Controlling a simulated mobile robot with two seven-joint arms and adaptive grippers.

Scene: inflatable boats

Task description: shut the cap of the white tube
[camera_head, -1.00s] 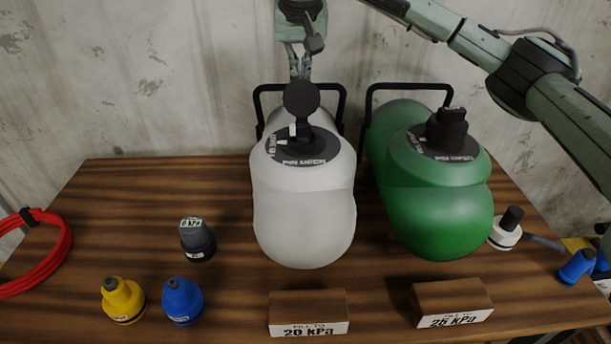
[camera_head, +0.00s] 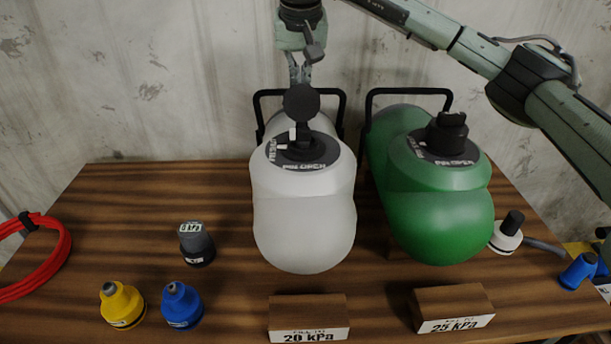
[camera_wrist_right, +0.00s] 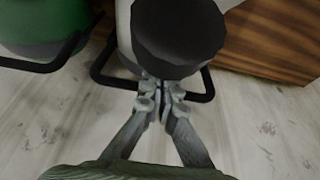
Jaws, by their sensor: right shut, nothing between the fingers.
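The white tube (camera_head: 305,225) lies on the wooden table in the middle of the head view. Its round black cap (camera_head: 301,101) stands raised, open, above the dark valve plate on top. My right gripper (camera_head: 300,78) reaches down from above, behind the cap, with its fingers shut and empty. In the right wrist view the fingertips (camera_wrist_right: 162,98) are together right by the cap (camera_wrist_right: 180,35), which hides part of the tube; I cannot tell whether they touch it. My left gripper is not in view.
The green tube (camera_head: 435,205) lies to the right, its dark cap (camera_head: 447,133) on top. Black frames (camera_head: 258,100) stand behind both tubes. Blocks with pressure labels (camera_head: 308,318) and several small nozzles (camera_head: 182,303) sit in front. A red hose (camera_head: 40,255) lies at left.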

